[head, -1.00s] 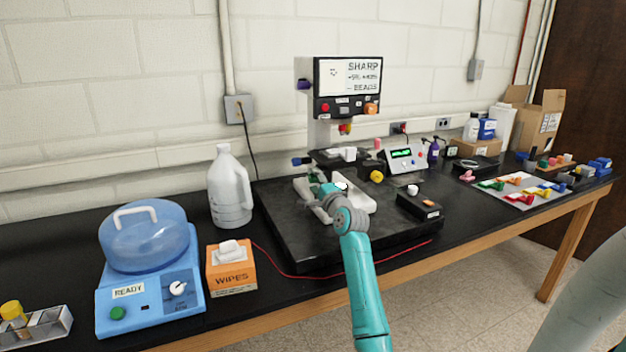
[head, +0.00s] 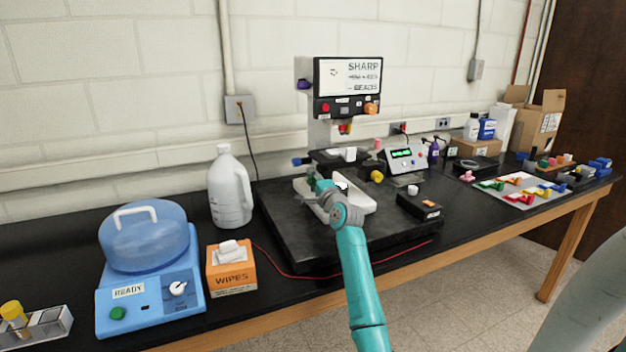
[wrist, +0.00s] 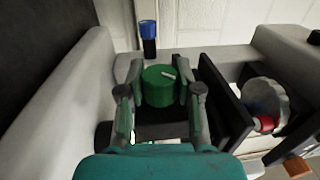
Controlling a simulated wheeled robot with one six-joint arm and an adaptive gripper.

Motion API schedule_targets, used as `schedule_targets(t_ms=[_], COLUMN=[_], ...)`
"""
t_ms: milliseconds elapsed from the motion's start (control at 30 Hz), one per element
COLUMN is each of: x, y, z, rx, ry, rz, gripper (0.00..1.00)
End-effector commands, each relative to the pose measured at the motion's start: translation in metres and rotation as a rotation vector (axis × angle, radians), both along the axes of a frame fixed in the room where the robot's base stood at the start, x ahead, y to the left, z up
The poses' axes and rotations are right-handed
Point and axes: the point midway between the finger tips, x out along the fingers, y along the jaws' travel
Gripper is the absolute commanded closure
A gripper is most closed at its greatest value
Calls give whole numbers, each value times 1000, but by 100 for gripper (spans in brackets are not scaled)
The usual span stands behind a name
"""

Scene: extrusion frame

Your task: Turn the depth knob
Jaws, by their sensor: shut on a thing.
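In the wrist view, a round green knob (wrist: 158,88) with a white pointer line on its top sits between the two fingers of my gripper (wrist: 160,80). The pointer slants toward the upper left and lower right. The fingers are shut on the knob's left and right sides. No label on the knob can be read. In the head view, my gripper (head: 322,188) is low at the front left of the bench machine (head: 319,132), and my wrist covers much of that spot.
The machine has a black base plate (head: 300,245) and a raised screen (head: 348,78). In the wrist view, a pale wall stands at left, a blue-capped post (wrist: 148,38) beyond the knob, and a dark plate (wrist: 224,100) close at right. A white jug (head: 229,190) stands left of the base.

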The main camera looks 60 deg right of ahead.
Motion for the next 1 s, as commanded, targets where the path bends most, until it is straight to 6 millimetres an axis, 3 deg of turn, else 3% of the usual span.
schedule_targets(t_ms=[1000], x=[2], y=[2], z=[1], rx=[-127], ry=[-208], rz=[4], gripper=[100])
